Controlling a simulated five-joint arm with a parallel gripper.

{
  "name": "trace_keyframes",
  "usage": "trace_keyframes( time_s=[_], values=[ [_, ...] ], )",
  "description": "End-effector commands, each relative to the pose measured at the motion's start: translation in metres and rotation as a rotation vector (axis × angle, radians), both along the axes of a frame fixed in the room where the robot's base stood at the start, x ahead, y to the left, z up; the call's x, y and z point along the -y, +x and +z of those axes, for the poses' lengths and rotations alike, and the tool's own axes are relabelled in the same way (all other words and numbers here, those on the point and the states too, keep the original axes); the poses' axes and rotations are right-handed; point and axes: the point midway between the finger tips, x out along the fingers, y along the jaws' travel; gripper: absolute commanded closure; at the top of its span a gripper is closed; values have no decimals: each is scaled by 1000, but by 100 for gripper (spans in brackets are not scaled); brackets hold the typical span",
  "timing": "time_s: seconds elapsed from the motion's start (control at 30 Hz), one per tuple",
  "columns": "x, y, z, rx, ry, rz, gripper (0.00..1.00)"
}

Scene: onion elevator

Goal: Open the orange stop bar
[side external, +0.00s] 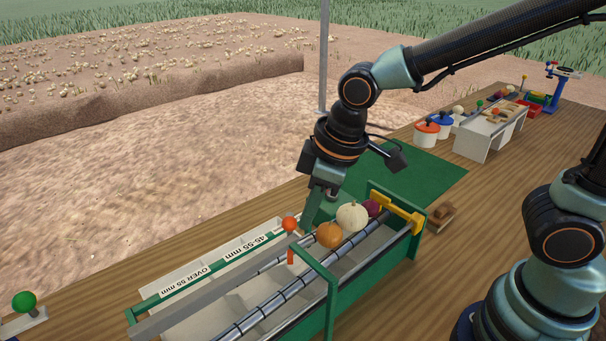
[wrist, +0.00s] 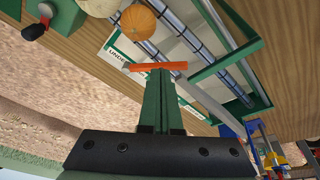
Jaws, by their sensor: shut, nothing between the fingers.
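The orange stop bar (side external: 290,256) hangs below an orange ball knob (side external: 290,224) at the near side of the onions on the roller lane. In the wrist view the orange bar (wrist: 165,66) lies crosswise just beyond my fingertips. My gripper (side external: 308,222) is shut and empty, pointing down just right of the knob in the side view. Its green fingers (wrist: 158,90) show together in the wrist view; whether they touch the bar I cannot tell. An orange onion (side external: 329,235), a white onion (side external: 352,216) and a purple onion (side external: 373,208) sit in a row behind the bar.
The steel rollers (side external: 262,309) run on toward the front, clear of onions. A green frame (side external: 331,290) arches over them. A yellow bar (side external: 397,212) crosses the lane's far end. A green-knobbed lever (side external: 25,302) stands at the left. Pots (side external: 426,132) stand farther back.

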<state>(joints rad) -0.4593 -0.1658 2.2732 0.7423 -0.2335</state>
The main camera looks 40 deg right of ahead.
Motion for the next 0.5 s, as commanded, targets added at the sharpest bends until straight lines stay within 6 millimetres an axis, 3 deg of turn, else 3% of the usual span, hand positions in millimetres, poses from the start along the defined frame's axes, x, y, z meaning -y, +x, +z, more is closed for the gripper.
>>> trace_keyframes(
  time_s=[0.1, 0.5],
  values=[
    [-8, 2, 0, -2, 4, 2, 100],
    [-6, 0, 1, 0, 5, 1, 100]
  ],
)
